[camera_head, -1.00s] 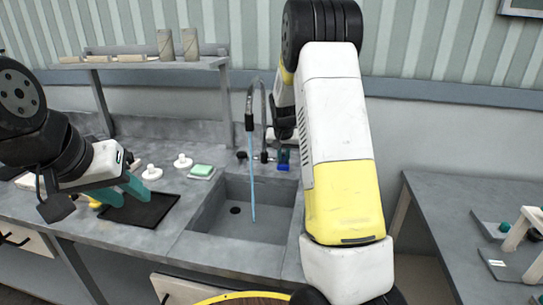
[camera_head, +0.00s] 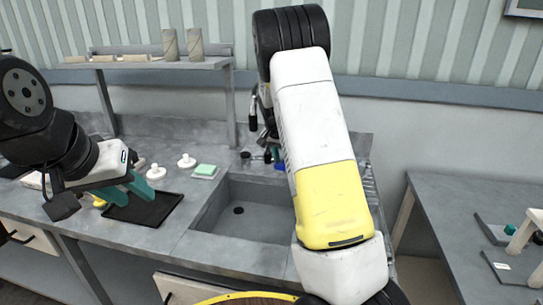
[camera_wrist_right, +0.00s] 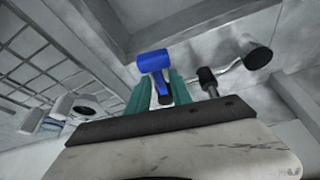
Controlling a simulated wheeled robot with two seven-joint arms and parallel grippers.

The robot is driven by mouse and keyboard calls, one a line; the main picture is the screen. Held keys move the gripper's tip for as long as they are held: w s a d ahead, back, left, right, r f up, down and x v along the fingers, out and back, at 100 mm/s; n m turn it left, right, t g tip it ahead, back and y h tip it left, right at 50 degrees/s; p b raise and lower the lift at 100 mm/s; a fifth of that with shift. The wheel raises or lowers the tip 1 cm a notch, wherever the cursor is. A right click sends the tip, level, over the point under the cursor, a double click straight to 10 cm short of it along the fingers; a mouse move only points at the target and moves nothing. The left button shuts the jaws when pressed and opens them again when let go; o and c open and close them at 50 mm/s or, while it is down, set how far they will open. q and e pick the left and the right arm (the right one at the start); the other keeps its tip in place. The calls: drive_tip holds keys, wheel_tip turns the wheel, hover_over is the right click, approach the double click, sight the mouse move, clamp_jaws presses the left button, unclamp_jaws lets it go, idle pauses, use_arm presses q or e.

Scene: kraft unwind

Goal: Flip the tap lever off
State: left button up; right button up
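In the head view, the tap's dark spout tip (camera_head: 252,112) shows behind the sink (camera_head: 215,205), and no water stream is visible. Most of the tap is hidden by my right arm. The blue lever (camera_wrist_right: 154,62) shows in the right wrist view, with its stem between the teal fingers of my right gripper (camera_wrist_right: 161,84). Those fingers stand apart around the stem; contact is hard to tell. In the head view the right gripper is hidden behind its arm. My left gripper (camera_head: 128,192) is open and empty above a black tray.
The black tray (camera_head: 146,212), a green sponge (camera_head: 205,170) and white knobs (camera_head: 186,161) lie left of the sink. A shelf (camera_head: 150,65) with rolls stands behind. A second table (camera_head: 450,225) is at right. A wire rack (camera_wrist_right: 45,60) shows in the wrist view.

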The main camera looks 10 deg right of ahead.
drive_tip(key=shift+o, duration=0.3)
drive_tip(key=v, duration=0.7)
drive_tip(key=shift+s+a+r, duration=0.15)
drive_tip(key=shift+r, duration=0.2)
